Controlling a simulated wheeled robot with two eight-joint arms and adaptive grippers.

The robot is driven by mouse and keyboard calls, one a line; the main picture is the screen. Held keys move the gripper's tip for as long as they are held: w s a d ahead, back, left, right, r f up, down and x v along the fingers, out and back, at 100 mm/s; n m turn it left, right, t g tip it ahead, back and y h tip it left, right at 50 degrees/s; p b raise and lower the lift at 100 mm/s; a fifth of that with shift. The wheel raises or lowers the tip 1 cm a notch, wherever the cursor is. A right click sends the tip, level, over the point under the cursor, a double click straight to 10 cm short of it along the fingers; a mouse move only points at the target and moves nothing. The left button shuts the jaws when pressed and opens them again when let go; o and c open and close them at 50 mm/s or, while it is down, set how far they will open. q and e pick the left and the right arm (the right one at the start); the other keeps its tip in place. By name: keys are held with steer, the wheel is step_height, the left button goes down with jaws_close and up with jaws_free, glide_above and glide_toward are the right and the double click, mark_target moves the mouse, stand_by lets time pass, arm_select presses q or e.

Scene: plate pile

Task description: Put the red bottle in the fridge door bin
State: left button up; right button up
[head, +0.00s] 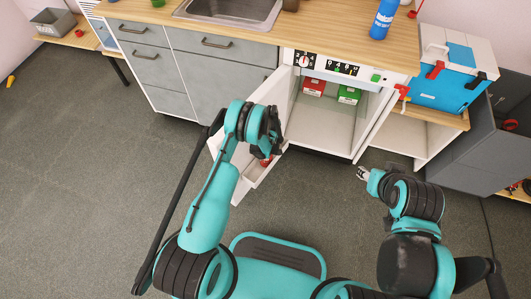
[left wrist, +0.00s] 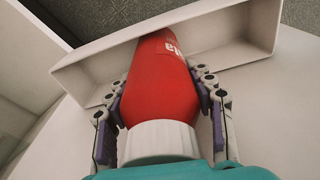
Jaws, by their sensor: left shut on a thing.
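The red bottle (left wrist: 160,85) has a white cap and white lettering. My left gripper (left wrist: 160,112) is shut on it, with purple-padded fingers on both sides near the cap end. The bottle's far end reaches into the white door bin (left wrist: 225,40); whether it touches the bin floor is hidden.
The open fridge (head: 325,125) holds a red box (head: 314,87) and a green box (head: 349,95). A blue bottle (head: 383,18) stands on the wooden counter. A blue and white cooler (head: 455,72) is at the right. The floor in front is clear.

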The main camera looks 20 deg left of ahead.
arm_select(q)
steer(key=o, duration=1.5)
steer(key=shift+r, duration=0.15)
steer(key=shift+o, duration=0.2)
steer(key=shift+r, duration=0.1)
